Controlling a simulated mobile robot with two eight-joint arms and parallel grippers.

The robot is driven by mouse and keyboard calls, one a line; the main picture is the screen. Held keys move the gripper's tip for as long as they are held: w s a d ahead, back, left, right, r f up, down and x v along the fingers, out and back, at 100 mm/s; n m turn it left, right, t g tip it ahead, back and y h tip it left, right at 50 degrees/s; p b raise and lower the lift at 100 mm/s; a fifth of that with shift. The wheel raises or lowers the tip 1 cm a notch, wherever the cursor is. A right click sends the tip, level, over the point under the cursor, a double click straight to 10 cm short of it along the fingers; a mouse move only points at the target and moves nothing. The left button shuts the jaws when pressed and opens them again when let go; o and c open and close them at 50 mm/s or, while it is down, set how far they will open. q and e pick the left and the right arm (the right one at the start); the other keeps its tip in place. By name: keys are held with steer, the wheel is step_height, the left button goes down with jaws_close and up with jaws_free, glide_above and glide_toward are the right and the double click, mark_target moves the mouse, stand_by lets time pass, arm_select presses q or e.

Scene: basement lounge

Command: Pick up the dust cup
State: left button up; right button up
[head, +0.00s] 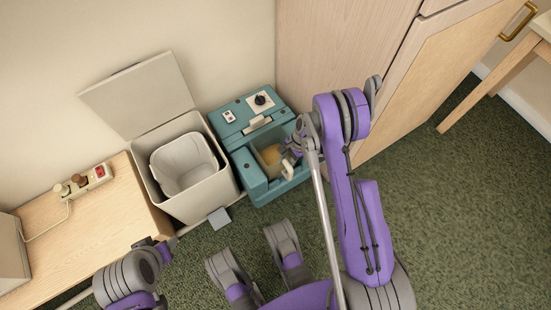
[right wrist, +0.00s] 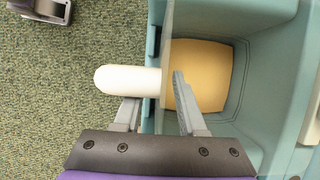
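The dust cup (head: 271,154) sits in the open bay of a teal machine (head: 246,162), with a tan bottom or contents showing inside. In the right wrist view, the cup (right wrist: 167,60) has a clear wall, and a white rounded handle (right wrist: 125,80) sticks out to the left. My right gripper (head: 290,158) is at the cup's right side. In the right wrist view its fingers (right wrist: 156,108) are apart, one by the handle and one over the tan area, with the wall between them. My left gripper (head: 153,247) is at the lower left, away from the cup; its fingers are unclear.
An open white bin (head: 210,205) with a grey liner and raised lid stands left of the machine. A wooden cabinet (head: 335,50) stands behind right. Green carpet (head: 455,210) is clear at right.

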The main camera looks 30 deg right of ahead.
jaws_close()
stand_by(1.3)
